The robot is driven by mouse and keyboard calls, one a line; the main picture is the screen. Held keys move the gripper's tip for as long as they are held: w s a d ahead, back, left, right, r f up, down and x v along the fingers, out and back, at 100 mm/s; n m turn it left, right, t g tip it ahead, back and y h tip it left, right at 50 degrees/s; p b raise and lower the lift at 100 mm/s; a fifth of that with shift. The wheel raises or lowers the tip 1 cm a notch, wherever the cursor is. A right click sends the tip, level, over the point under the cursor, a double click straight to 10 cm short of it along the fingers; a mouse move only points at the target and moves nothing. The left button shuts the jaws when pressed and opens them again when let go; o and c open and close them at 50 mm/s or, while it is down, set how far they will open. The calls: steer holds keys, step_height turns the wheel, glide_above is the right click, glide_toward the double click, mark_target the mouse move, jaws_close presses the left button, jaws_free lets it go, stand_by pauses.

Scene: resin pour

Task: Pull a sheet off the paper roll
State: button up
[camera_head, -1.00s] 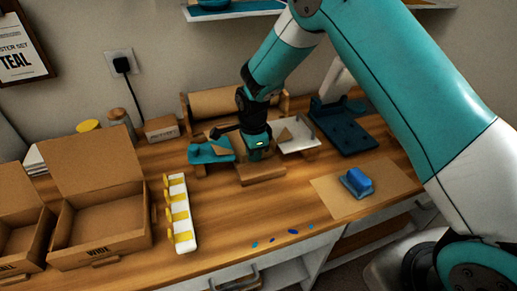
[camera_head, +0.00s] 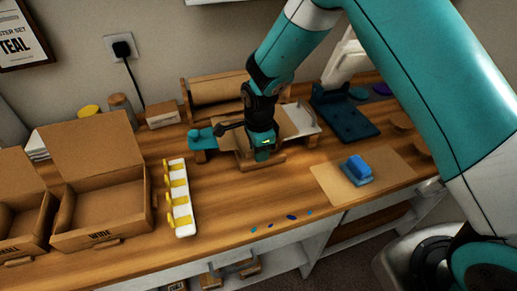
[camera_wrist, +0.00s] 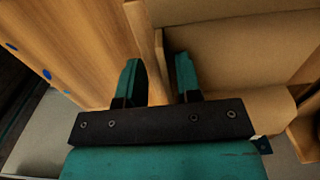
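The brown paper roll (camera_head: 222,92) lies in a wooden holder at the back of the bench. A flat piece of brown paper (camera_head: 283,121) shows in front of it, partly hidden by my arm. My gripper (camera_head: 263,158) points down at the front of this paper, near a low wooden bar. In the wrist view, my gripper (camera_wrist: 158,78) has its two fingers apart with a clear gap. A wide brown paper surface (camera_wrist: 235,50) lies beside and behind the right finger. I cannot tell whether a finger touches it.
A dark blue stand (camera_head: 345,115) and a mat (camera_head: 330,184) with a blue piece (camera_head: 357,168) are to the right. A yellow-and-white rack (camera_head: 180,207) and an open box (camera_head: 100,222) stand left. The front middle is mostly clear.

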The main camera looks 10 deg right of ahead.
step_height(320, 180, up, 17)
steer(key=b, duration=0.1)
steer(key=shift+r, duration=0.2)
stand_by(0.4)
steer(key=s+d+r+n+y, duration=0.1)
steer(key=s+r+n+y, duration=0.1)
steer(key=s+n, duration=1)
steer(key=s+r+n+y, duration=0.2)
steer(key=s+r+n, duration=0.3)
steer(key=s+n, duration=0.7)
steer(key=shift+s+d, duration=0.35)
steer(key=shift+s, duration=0.75)
